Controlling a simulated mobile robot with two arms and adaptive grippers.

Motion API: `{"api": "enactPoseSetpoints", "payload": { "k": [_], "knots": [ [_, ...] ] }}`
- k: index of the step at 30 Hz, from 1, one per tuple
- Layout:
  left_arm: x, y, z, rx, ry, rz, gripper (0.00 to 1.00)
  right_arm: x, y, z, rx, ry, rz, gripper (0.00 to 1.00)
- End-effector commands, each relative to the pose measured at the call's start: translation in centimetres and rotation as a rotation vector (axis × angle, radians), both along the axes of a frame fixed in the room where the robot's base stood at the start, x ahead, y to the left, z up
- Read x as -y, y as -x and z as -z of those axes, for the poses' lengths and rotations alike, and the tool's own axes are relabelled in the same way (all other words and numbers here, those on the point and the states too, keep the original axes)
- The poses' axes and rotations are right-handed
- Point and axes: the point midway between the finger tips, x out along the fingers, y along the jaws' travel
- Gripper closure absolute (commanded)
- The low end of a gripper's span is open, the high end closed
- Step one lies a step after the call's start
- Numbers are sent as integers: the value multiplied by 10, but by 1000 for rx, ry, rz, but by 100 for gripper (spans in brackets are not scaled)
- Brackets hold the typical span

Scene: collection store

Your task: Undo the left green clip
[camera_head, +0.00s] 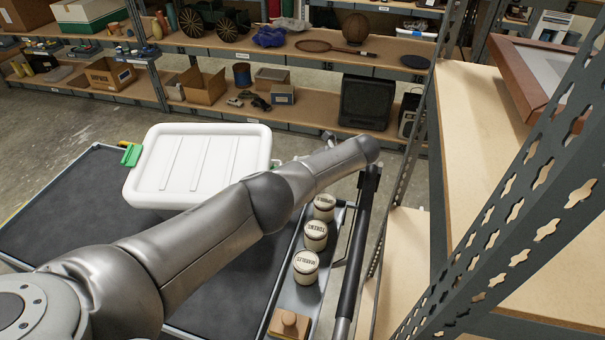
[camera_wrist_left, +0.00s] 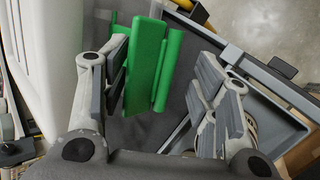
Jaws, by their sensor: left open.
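A white lidded box (camera_head: 200,160) stands on the dark mat, with a green clip (camera_head: 131,154) at its left end in the head view. The left wrist view shows the white box wall (camera_wrist_left: 52,70) and a green clip (camera_wrist_left: 145,65) close up. My left gripper (camera_wrist_left: 163,75) is open, its two fingers apart on either side of this clip. I cannot tell whether they touch it. In the head view my left arm crosses in front of the box's right end and hides the gripper and that end. My right gripper is not in view.
Several lidded jars, one a marbles jar (camera_head: 306,267), and a wooden block (camera_head: 289,324) stand on the narrow tray right of the mat (camera_head: 70,210). A black handle bar (camera_head: 357,240) and a metal shelf upright (camera_head: 500,220) stand to the right. Loaded shelves line the back.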

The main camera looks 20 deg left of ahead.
Motion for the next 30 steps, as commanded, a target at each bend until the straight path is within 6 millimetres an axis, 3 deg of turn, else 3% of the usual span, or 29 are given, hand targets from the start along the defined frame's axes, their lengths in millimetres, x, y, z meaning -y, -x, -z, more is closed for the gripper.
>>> {"api": "enactPoseSetpoints", "payload": {
  "k": [8,21,30],
  "knots": [
    [9,-1,-9,4,2,5,44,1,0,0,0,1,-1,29],
    [71,4,-69,2,2,2,44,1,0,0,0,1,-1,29],
    [85,6,-83,-1,0,-1,44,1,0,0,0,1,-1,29]
  ]
}}
